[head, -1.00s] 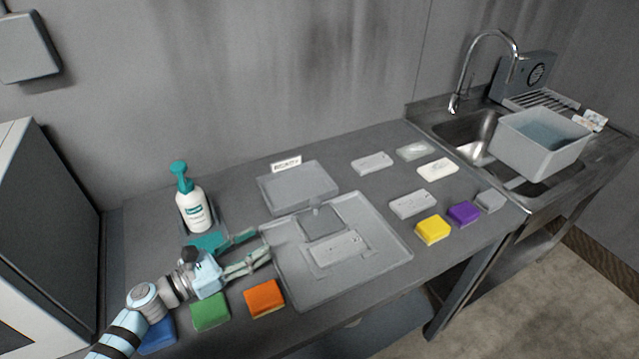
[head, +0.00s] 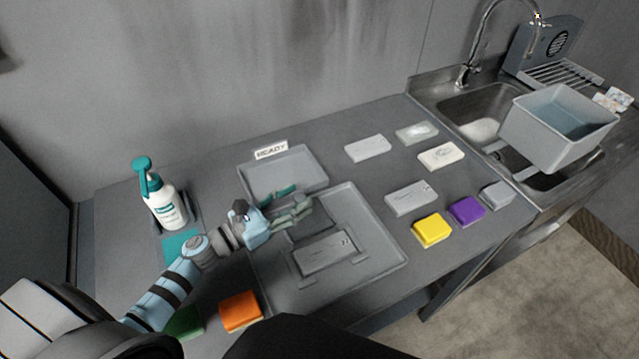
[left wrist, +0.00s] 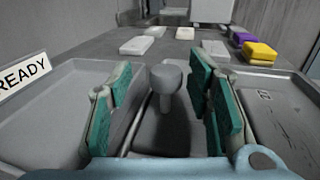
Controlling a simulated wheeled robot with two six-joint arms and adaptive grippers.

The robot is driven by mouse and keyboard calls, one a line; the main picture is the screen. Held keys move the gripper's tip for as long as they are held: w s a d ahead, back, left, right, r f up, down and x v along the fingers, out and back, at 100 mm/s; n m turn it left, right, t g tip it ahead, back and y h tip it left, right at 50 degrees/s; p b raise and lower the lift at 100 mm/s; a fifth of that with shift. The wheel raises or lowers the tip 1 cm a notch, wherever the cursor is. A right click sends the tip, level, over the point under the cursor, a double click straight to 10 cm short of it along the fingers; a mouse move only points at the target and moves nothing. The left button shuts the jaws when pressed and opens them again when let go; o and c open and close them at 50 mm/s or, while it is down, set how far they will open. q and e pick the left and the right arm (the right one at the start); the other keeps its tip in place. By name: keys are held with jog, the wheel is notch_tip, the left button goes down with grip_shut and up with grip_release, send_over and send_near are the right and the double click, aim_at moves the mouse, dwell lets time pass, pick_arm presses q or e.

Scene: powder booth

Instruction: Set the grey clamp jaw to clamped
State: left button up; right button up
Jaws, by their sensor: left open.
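The grey clamp jaw (head: 318,224) is in the large grey tray (head: 388,262), behind a flat grey block (head: 326,252). My left gripper partly hides it in the head view. In the left wrist view its round grey knob (left wrist: 166,77) stands upright on a short post. My left gripper (head: 303,201) is open over the tray. Its teal-padded fingers are on either side of the knob, with visible space between pads and knob. Whether the jaw touches the block is hard to tell. My right gripper is not in view.
A smaller empty tray (head: 285,172) with a READY sign (head: 271,150) lies behind. A soap bottle (head: 163,198) stands left. Orange (head: 240,311) and yellow (head: 432,230) sponges and several pale blocks lie around. A sink with a grey tub (head: 560,128) is far right.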

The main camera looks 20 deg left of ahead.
pick_arm(q)
jog(key=shift+w, duration=0.15)
jog(key=shift+s+d+r, duration=0.15)
jog(key=shift+s+r, duration=0.1)
jog(key=shift+s, duration=0.15)
jog(key=shift+c, duration=0.3)
jog(key=shift+w+d+f, duration=0.1)
jog(key=shift+w, duration=0.05)
grip_shut()
jog(key=shift+s+d+p, duration=0.35)
jog(key=shift+s+d, duration=0.5)
jog(key=shift+d, duration=0.15)
jog(key=shift+o, duration=0.3)
grip_release()
jog(key=shift+w, duration=0.1)
